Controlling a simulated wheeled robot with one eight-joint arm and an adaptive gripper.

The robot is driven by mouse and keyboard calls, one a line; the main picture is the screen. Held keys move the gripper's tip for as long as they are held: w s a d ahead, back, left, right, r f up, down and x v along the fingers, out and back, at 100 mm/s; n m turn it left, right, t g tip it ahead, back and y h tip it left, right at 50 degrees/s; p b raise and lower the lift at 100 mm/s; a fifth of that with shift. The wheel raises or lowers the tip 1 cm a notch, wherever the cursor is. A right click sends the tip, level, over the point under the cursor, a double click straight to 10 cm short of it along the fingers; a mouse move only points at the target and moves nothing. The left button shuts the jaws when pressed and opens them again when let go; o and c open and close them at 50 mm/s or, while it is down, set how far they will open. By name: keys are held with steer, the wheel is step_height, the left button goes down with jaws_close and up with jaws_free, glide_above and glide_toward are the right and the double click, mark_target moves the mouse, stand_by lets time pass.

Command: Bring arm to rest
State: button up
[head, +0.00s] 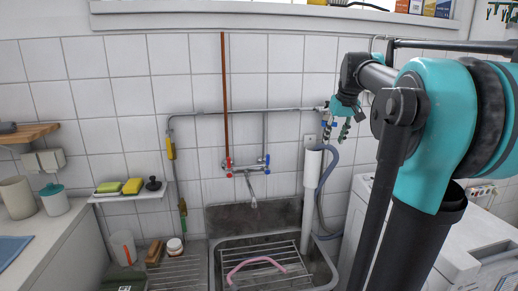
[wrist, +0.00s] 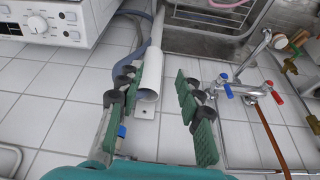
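My gripper (head: 337,126) is raised in front of the tiled wall, to the right of the tap and above the right end of the sink. Its two green-padded fingers point down in the head view. In the wrist view my gripper (wrist: 160,92) is open, with a clear gap between the fingers and nothing held. A white standpipe (wrist: 150,75) shows behind that gap, apart from the fingers as far as I can tell. My teal and black arm fills the right of the head view, and hides part of the washing machine.
A sink (head: 325,270) with a wire rack and pink hose lies below. The tap (head: 245,168), a brown vertical pipe (head: 224,100) and a grey hose (head: 327,175) line the wall. A washing machine (head: 362,205) stands right. A soap shelf (head: 128,194) and counter (head: 60,245) are left.

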steer(key=s+a+f, duration=0.2)
steer(key=s+f, duration=0.6)
steer(key=f, duration=0.3)
steer(key=s+a+f, duration=0.3)
steer(key=s+f, duration=0.6)
steer(key=f, duration=0.3)
steer(key=s+a+f+m, duration=0.1)
steer(key=s+a+f, duration=0.1)
steer(key=s+f, duration=0.7)
step_height(320, 180, down, 3)
steer(key=shift+s+a+f+h, duration=0.1)
steer(key=shift+s+a+h, duration=0.1)
steer(key=shift+h, duration=0.1)
